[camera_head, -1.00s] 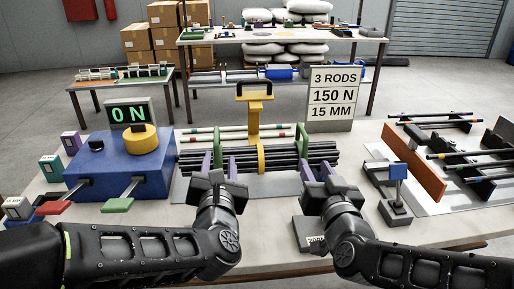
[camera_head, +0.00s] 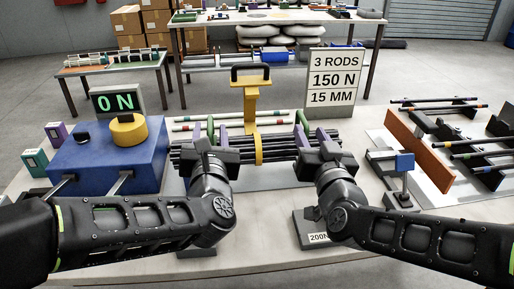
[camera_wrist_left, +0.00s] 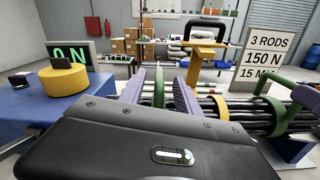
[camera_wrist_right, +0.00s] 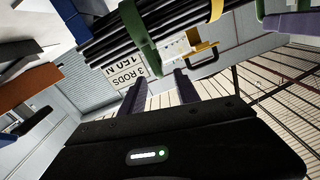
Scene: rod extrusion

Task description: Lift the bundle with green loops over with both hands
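The bundle of black rods (camera_head: 278,147) lies across a stand in the middle of the table, with a yellow band (camera_head: 258,149) around its middle. A left green loop (camera_head: 222,132) and a right green loop (camera_head: 303,130) rise from it. My left gripper (camera_head: 208,143) is open at the left loop; in the left wrist view that loop (camera_wrist_left: 158,88) shows between the two purple fingers, with space on both sides. My right gripper (camera_head: 312,148) is open near the right loop. In the right wrist view the right loop (camera_wrist_right: 138,32) shows beyond the fingers; contact is unclear.
A yellow post with a black handle (camera_head: 250,92) stands behind the bundle. A blue box (camera_head: 110,160) with a "0 N" display (camera_head: 118,101) is at left. A sign (camera_head: 335,83) reads 3 rods, 150 N, 15 mm. An orange-walled rack (camera_head: 418,150) and a small blue-topped stand (camera_head: 404,165) are at right.

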